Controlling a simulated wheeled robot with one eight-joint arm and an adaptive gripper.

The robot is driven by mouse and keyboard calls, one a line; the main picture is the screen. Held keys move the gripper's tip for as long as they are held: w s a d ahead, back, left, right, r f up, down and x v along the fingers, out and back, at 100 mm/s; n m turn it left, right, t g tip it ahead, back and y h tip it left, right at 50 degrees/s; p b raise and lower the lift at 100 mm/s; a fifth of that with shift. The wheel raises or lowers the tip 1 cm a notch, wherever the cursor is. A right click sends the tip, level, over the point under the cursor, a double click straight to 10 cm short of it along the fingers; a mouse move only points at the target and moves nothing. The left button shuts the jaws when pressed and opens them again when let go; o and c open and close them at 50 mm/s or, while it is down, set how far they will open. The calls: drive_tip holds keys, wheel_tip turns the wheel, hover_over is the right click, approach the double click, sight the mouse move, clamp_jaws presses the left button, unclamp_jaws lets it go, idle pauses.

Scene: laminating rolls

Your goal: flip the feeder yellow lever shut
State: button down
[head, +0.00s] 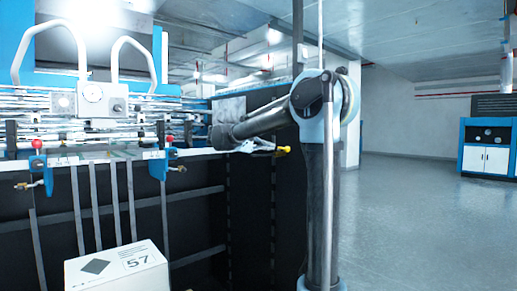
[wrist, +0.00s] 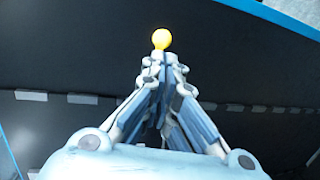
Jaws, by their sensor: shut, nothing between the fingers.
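In the wrist view the knob (wrist: 162,38) is straight beyond my fingertips, at the top centre. My gripper (head: 272,149) is shut and empty, with its tips close to the knob. In the wrist view my gripper (wrist: 160,60) has its fingers drawn together just below the knob. I cannot tell whether they touch it, or which way the lever is turned.
The feeder's dark side panel (head: 250,210) stands behind my gripper. Two blue clamps with red knobs, left (head: 40,168) and right (head: 159,166), sit on its front rail. A white box marked 57 (head: 118,268) is at lower left. The floor (head: 430,215) at right is clear.

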drive_tip(key=x, duration=0.6)
idle(0.3)
